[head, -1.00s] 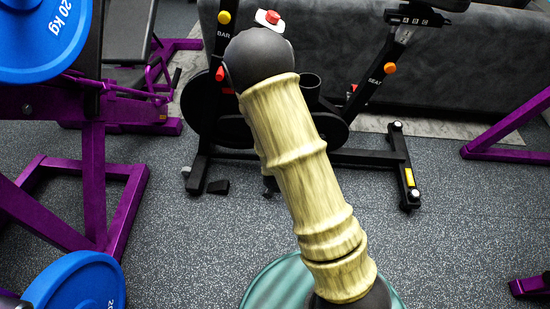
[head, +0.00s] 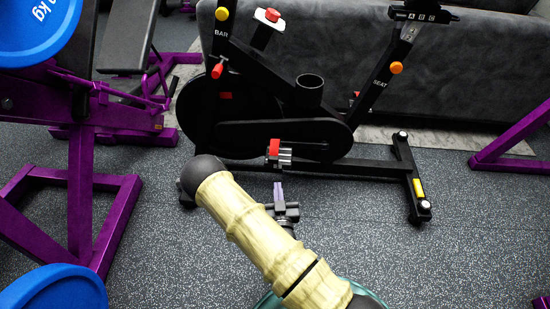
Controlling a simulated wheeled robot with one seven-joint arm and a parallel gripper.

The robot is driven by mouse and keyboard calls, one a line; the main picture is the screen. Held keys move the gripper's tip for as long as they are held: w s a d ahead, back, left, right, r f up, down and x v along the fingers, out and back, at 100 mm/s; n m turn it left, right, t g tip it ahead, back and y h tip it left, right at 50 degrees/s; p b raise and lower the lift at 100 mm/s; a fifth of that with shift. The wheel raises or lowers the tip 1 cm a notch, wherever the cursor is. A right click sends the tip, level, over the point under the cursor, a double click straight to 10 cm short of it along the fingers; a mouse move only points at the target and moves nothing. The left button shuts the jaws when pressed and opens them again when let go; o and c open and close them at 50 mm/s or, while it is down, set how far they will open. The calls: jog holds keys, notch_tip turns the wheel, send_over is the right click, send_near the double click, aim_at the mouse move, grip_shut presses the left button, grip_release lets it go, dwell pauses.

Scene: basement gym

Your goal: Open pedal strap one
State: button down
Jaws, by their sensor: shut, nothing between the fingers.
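A black exercise bike (head: 290,125) stands upright beyond my arm. A small red piece (head: 274,147), which looks like a pedal strap, sits on a dark grey pedal (head: 282,160) low on the bike's near side. Its fastening is too small to make out. No strap number can be read. My gripper (head: 278,188) points away from me just below the pedal in the picture. Its purple fingers are shut and empty. They look apart from the pedal, but the depth between them is hard to judge. My pale arm covers the floor in front.
A purple weight rack (head: 88,190) with blue plates (head: 62,288) stands at left. A dark grey couch (head: 350,60) stands behind the bike. Purple frame legs (head: 515,135) show at right. The speckled floor (head: 450,250) right of my arm is clear.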

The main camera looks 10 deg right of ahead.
aim_at(275, 159)
jog(key=shift+w, duration=0.1)
jog(key=w+b, duration=0.2)
jog(key=w, duration=0.2)
jog(key=w+d+b, duration=0.1)
jog(key=w+b, duration=0.1)
jog(key=w, duration=0.2)
jog(key=w+d+b, duration=0.1)
jog(key=w+b, duration=0.2)
jog(key=w, duration=0.1)
jog(key=shift+w+r, duration=0.15)
jog(key=shift+w, duration=0.25)
jog(key=shift+w+r, duration=0.2)
jog(key=shift+w, duration=0.25)
jog(key=shift+w+r+p, duration=0.1)
jog(key=shift+r+p, duration=0.1)
jog(key=shift+p, duration=0.1)
